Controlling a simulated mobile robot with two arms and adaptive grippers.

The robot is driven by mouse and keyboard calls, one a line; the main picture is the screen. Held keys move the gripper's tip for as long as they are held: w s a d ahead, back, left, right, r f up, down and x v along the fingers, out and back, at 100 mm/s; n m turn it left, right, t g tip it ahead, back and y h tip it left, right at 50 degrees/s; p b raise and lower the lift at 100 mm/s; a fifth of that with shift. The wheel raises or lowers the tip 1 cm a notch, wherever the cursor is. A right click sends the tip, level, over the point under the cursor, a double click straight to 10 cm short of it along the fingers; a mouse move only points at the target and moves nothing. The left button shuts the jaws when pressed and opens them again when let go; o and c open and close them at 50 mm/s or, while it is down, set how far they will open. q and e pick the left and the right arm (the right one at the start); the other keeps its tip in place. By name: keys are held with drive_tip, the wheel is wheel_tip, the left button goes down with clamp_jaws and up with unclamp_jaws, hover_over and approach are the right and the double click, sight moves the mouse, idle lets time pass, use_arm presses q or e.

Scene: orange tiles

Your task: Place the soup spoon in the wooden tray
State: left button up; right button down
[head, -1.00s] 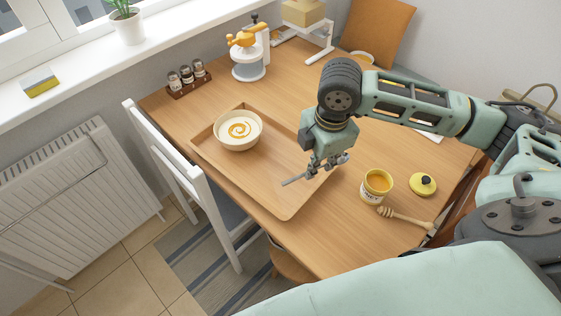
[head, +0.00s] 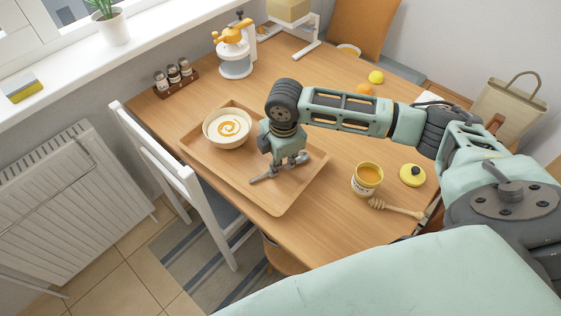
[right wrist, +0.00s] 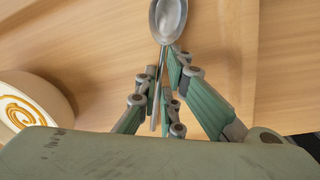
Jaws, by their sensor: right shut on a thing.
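The wooden tray (head: 271,204) lies on the table, with a white bowl of soup (head: 227,128) at its far left part. My right gripper (head: 281,170) is low over the tray, to the right of the bowl, and is shut on the soup spoon (head: 260,178). In the right wrist view the metal spoon (right wrist: 168,20) points its oval head away from the fingers (right wrist: 167,82), with the handle between them. I cannot tell whether the spoon touches the tray floor. My left gripper is not in view.
An open yellow jar (head: 366,179), a wooden honey dipper (head: 395,208) and a yellow lid (head: 412,175) are right of the tray. A juicer (head: 234,52) and a spice rack (head: 176,78) stand behind. A white chair (head: 176,175) borders the left edge.

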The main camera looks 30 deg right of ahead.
sight(282, 173)
drive_tip(key=c, duration=1.9)
unclamp_jaws()
drive_tip(key=shift+f, duration=0.1)
wheel_tip(282, 173, up, 12)
drive_tip(key=s, duration=0.1)
